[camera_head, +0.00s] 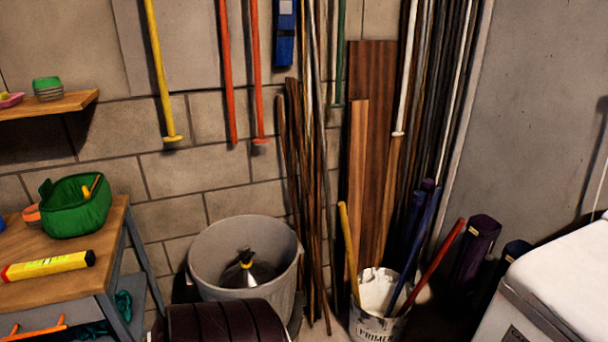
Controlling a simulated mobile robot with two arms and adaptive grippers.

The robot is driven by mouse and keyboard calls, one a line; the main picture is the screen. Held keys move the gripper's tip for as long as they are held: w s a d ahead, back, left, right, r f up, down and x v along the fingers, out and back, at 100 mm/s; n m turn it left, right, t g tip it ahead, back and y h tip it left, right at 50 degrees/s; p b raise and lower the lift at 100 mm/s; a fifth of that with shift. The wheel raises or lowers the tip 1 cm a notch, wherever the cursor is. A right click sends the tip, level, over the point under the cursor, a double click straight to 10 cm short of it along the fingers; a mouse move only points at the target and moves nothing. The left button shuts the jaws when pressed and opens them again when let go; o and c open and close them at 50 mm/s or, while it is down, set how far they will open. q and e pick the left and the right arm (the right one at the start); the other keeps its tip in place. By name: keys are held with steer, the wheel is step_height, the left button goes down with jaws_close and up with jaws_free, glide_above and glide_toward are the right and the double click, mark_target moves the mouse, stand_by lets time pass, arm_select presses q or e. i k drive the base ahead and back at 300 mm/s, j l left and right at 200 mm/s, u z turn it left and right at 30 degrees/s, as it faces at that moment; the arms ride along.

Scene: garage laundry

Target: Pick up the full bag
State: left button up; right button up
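No clearly recognisable full bag shows. A grey round bin (205,257) stands on the floor against the block wall. Inside it sits a dark grey object (262,273) that narrows to a black top with a yellow band (246,265); it may be a tied bag, but I cannot tell for sure. A soft green container (72,218) with a yellow-handled item in it stands on the wooden bench at the left; it could also be a bag. Neither of my grippers is in view.
A wooden bench (50,282) with a yellow tube (47,266) stands at the left. A dark ribbed cylinder (225,324) partly blocks the bin's front. Right of the bin are upright boards (370,150), a primer bucket (372,328) with sticks, and a white-topped chest (570,275).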

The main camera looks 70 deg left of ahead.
mark_target(248, 272)
steer(key=u, duration=2.6)
steer(key=i+j+u, duration=0.15)
steer(key=i, duration=0.3)
